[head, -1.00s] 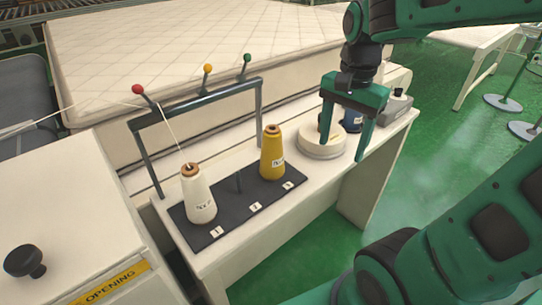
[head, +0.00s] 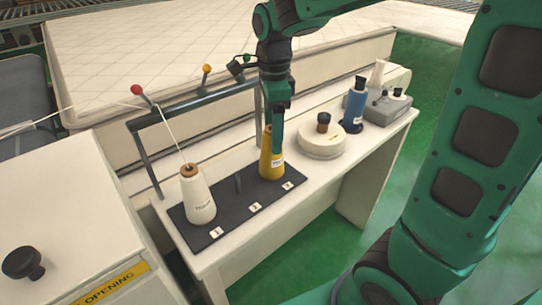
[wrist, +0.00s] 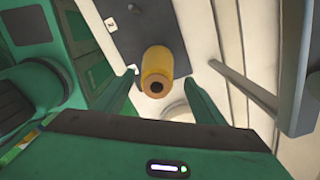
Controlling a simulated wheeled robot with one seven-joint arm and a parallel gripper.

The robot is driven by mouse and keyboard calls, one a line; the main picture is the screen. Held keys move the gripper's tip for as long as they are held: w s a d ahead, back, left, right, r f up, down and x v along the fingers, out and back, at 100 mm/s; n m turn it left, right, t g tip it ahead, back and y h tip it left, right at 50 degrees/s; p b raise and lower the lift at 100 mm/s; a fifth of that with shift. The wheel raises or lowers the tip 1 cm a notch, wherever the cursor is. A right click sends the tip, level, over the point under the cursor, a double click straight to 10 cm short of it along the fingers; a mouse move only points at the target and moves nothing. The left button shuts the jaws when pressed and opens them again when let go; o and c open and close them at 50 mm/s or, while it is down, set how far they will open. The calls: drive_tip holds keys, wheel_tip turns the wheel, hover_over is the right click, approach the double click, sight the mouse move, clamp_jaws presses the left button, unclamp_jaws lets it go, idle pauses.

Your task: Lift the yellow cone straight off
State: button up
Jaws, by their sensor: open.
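The yellow cone (head: 270,160) stands upright at position 3 of the black base plate (head: 240,206). In the wrist view the cone (wrist: 157,66) shows its top with a dark hole, lying between my two fingers. My gripper (wrist: 160,98) is open, one finger on each side of the cone. In the head view my gripper (head: 272,140) points down at the cone, and a green finger hides part of it. I cannot tell whether the fingers touch the cone.
A white cone (head: 198,195) with a thread stands at position 1; a bare peg (head: 238,182) stands at position 2. A metal rail (head: 200,97) runs behind.

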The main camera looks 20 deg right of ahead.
drive_tip(key=shift+s+a+f, duration=0.1)
drive_tip(key=shift+a+f, duration=0.05)
drive_tip(key=shift+f, duration=2.95)
drive_tip(key=c, duration=1.3)
